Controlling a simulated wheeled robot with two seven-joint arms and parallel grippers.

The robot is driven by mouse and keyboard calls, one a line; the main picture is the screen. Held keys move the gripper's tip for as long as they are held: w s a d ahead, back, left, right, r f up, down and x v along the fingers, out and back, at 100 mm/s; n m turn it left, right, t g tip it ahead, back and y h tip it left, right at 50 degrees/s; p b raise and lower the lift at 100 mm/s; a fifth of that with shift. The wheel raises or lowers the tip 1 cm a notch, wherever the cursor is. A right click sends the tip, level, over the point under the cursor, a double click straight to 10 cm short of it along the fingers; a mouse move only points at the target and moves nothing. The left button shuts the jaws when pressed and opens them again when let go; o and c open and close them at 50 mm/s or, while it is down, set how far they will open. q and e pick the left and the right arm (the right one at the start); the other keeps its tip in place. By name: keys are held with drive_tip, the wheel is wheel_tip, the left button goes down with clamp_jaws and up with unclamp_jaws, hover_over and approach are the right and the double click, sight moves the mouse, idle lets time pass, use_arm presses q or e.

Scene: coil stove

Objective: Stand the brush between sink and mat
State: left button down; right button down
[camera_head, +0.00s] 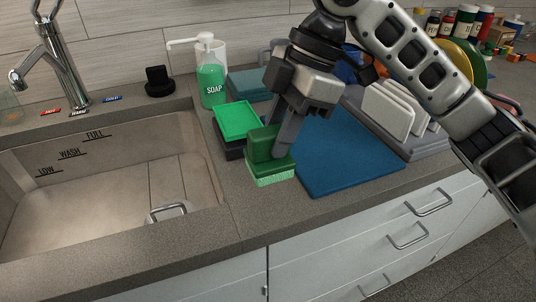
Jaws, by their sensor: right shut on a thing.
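The green brush (270,160) has a dark green body and light green bristles facing down. My right gripper (284,138) is shut on its top. The brush is over the counter strip between the sink (110,190) and the blue mat (345,155), close to the mat's left edge. It looks upright; I cannot tell whether its bristles touch the counter. The sink is empty at the left. My left gripper is not in view.
A green sponge-like block on a dark holder (237,121) sits just behind the brush. A soap bottle (211,80) stands behind that. A grey rack with white plates (388,108) is right of the mat. The counter in front of the brush is clear.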

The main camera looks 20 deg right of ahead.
drive_tip(key=w+f, duration=0.2)
drive_tip(key=shift+a+f, duration=0.3)
drive_tip(key=shift+a, duration=0.05)
drive_tip(key=shift+w+f, duration=0.1)
drive_tip(key=shift+f, duration=1.55)
drive_tip(key=shift+f, duration=0.1)
drive_tip(key=c, duration=1.1)
unclamp_jaws()
drive_tip(key=v, duration=1.2)
drive_tip(key=shift+p, duration=0.4)
